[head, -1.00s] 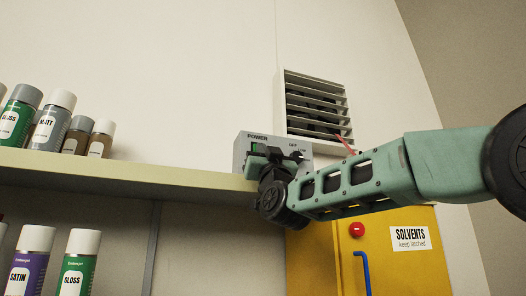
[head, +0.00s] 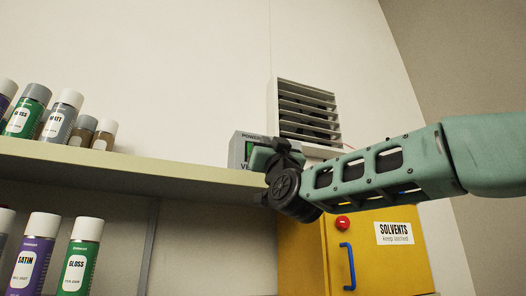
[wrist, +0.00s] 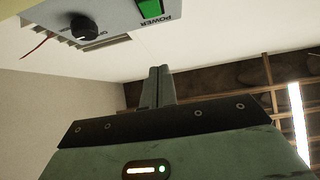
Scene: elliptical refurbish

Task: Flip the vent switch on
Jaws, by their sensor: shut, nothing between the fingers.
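The grey control box (head: 237,152) is on the wall at the shelf's right end, below the vent. Its front is partly hidden behind my arm in the head view. In the wrist view the box (wrist: 115,22) is at the top edge, upside down, with a round black knob (wrist: 85,28) beside "OFF" lettering and a green rectangle (wrist: 150,7) near "POWER". Which way the knob points is unclear. My gripper (wrist: 160,72) is shut and empty, its tips apart from the knob in that picture. In the head view my gripper (head: 268,153) overlaps the box; contact cannot be told.
A louvred vent (head: 306,112) is above the box. A red streamer (wrist: 37,45) hangs by it. The shelf (head: 130,171) carries several spray cans (head: 62,116) at left. Below is a yellow solvents cabinet (head: 303,245) with a red button (head: 342,222) and blue handle (head: 347,266).

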